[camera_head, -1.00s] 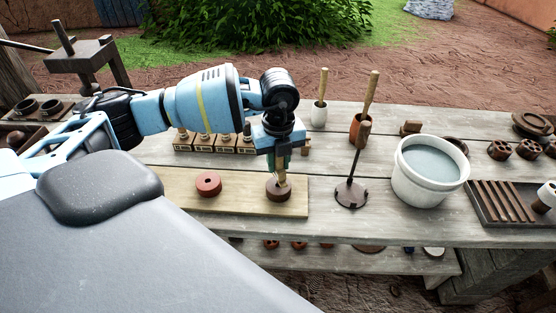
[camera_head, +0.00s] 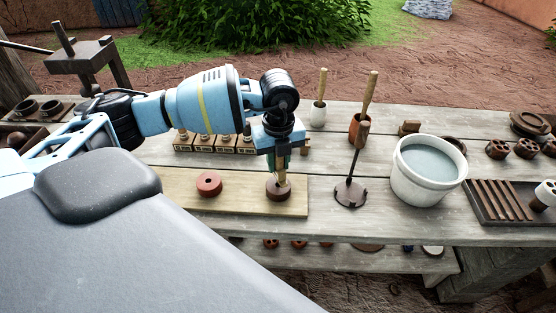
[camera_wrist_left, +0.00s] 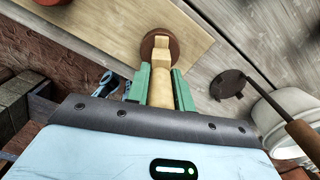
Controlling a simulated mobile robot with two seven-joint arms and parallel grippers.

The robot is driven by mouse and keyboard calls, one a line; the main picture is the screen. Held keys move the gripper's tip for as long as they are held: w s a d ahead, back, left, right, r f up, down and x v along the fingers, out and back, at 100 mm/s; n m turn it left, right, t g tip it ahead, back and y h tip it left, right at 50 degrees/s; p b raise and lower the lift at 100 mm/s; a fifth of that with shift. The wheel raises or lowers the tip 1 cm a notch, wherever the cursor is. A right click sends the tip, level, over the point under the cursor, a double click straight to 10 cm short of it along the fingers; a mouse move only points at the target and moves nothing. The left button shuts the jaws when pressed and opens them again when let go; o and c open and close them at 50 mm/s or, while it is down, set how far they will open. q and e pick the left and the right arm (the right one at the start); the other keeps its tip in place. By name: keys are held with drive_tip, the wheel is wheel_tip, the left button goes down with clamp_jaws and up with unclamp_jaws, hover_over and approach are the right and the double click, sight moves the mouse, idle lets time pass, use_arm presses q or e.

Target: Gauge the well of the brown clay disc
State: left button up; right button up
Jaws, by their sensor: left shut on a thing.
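The brown clay disc (camera_head: 279,189) lies on a pale wooden board (camera_head: 238,205) on the table. My left gripper (camera_head: 280,172) is directly above it, pointing down. It is shut on a light wooden gauge (camera_wrist_left: 162,85), whose lower end meets the middle of the disc (camera_wrist_left: 172,44). How deep the gauge sits in the well is hidden. A redder clay disc (camera_head: 209,184) with a central hole lies to the left on the same board. My right gripper does not show.
A dark round tool with an upright wooden handle (camera_head: 351,192) stands right of the board. Further right are a white bucket of water (camera_head: 429,172) and a slatted tray (camera_head: 500,203). Small labelled blocks (camera_head: 213,143) stand behind the board.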

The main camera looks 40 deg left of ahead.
use_arm(q)
drive_tip(key=shift+f, duration=1.45)
idle(2.0)
drive_tip(key=o, duration=1)
wheel_tip(320, 180, up, 8)
drive_tip(key=shift+f, duration=0.1)
drive_tip(key=shift+d+f, duration=0.1)
